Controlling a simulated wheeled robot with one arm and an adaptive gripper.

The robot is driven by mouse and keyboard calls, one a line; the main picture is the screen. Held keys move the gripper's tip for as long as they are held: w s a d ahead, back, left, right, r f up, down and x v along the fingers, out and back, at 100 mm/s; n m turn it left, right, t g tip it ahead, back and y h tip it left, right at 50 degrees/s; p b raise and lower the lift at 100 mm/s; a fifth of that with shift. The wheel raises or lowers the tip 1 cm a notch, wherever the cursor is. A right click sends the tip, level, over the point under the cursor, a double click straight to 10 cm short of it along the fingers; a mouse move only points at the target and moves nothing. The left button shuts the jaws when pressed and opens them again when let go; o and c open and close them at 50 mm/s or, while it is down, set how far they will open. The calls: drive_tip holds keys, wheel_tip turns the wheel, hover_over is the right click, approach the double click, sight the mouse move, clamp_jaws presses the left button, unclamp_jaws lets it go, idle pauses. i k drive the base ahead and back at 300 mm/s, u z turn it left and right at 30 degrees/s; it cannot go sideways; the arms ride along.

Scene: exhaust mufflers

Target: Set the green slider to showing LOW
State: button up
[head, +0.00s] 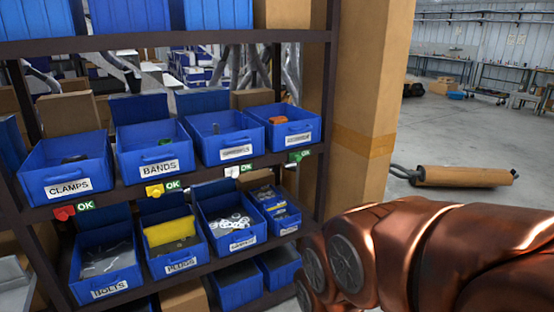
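The green slider (293,157) sits on the upper shelf's front edge, below the rightmost blue bin of that row. A small green plate beside it on the right appears to read OK, though it is small. My copper-coloured arm fills the lower right of the head view, to the right of and below the slider. My gripper is not in view.
A red slider (63,212), a yellow slider (154,190) and a white slider (232,171) sit on the same shelf edge, each beside a green OK plate. Labelled blue bins (65,170) fill the shelves. A cardboard-coloured pillar (365,100) stands right of the rack.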

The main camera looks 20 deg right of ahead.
sight(295, 156)
drive_tip(key=u, duration=0.15)
drive_tip(key=i, duration=1.1)
drive_tip(key=z, duration=0.3)
